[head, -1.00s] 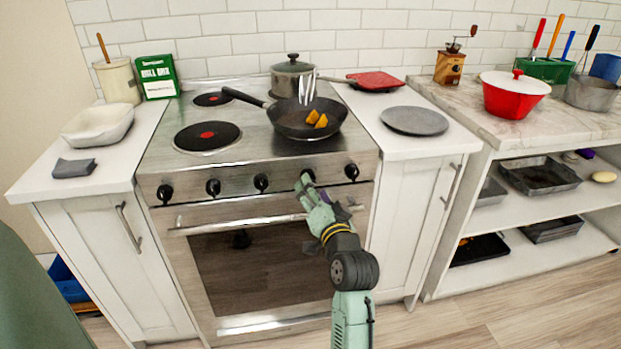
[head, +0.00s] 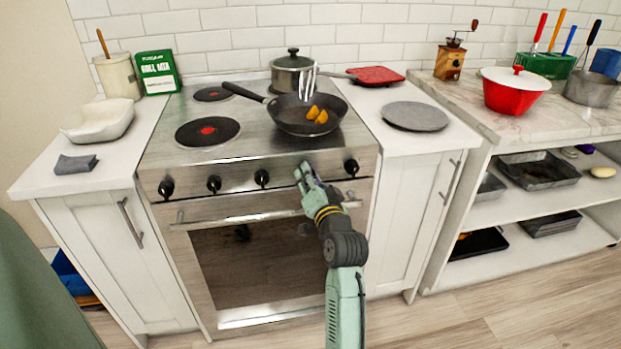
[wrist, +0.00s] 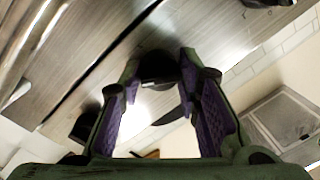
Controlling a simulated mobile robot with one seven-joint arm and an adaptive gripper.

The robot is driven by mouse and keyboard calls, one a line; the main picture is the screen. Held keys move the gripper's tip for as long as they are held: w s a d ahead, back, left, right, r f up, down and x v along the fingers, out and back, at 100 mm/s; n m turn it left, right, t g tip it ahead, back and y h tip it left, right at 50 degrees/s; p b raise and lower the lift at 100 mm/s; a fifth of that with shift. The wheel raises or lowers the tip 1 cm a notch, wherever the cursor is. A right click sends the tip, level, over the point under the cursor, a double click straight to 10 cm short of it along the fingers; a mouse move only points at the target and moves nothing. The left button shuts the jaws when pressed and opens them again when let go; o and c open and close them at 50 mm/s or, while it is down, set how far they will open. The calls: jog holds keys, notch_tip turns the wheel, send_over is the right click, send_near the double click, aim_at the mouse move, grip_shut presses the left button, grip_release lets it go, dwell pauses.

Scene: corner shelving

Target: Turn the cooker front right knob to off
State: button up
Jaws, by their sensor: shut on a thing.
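The cooker (head: 250,147) has a row of black knobs along its steel front panel. My gripper (head: 303,171) reaches up to the panel at the second knob from the right, which it hides in the head view. In the wrist view, the purple-padded fingers of my gripper (wrist: 160,75) are closed around that dark knob (wrist: 158,68). The rightmost knob (head: 351,167) stands free to the right of my gripper. The third knob from the left (head: 262,178) is free to its left. The gripped knob's pointer angle cannot be read.
A black frying pan (head: 288,122) with orange pieces and a utensil sits on the right front of the hob, above my gripper. A grey pot (head: 291,78) stands behind it. The oven handle (head: 235,217) runs just below the knobs.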

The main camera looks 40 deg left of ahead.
jog(key=c, duration=0.5)
jog(key=shift+f+n, duration=0.1)
jog(key=shift+n, duration=0.2)
jog(key=n+h+b, duration=0.1)
jog(key=n+b, duration=0.4)
jog(key=n, duration=0.6)
jog(key=n+t+h+b, duration=0.1)
jog(key=n+b, duration=0.5)
jog(key=n, duration=0.4)
jog(key=shift+r+n, duration=0.2)
jog(key=shift+n, duration=0.2)
jog(key=shift+a, duration=0.1)
